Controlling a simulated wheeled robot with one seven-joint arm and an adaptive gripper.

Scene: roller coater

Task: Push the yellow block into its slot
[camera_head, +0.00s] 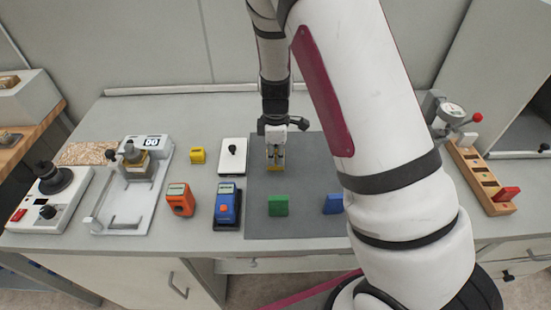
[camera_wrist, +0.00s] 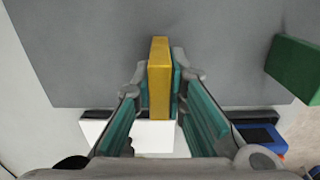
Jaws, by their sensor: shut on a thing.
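My gripper (camera_head: 275,152) is shut on the yellow block (camera_head: 275,164), over the grey mat near the middle of the bench. In the wrist view, the yellow block (camera_wrist: 159,70) stands out between the two teal-padded fingers of my gripper (camera_wrist: 160,88). I cannot tell whether the block touches the mat. A wooden rack (camera_head: 459,158) with dark slots stands at the right of the bench, well away from my gripper. A red block (camera_head: 507,194) sits at its near end, and a pale block (camera_head: 468,139) shows at its far end.
A green block (camera_head: 278,205) and a blue block (camera_head: 333,204) stand on the grey mat (camera_head: 305,225). A white plate with a black knob (camera_head: 232,154), orange and blue handheld devices (camera_head: 180,200) (camera_head: 227,205) lie left. A gauge (camera_head: 452,112) stands behind the rack. My arm hides the bench between mat and rack.

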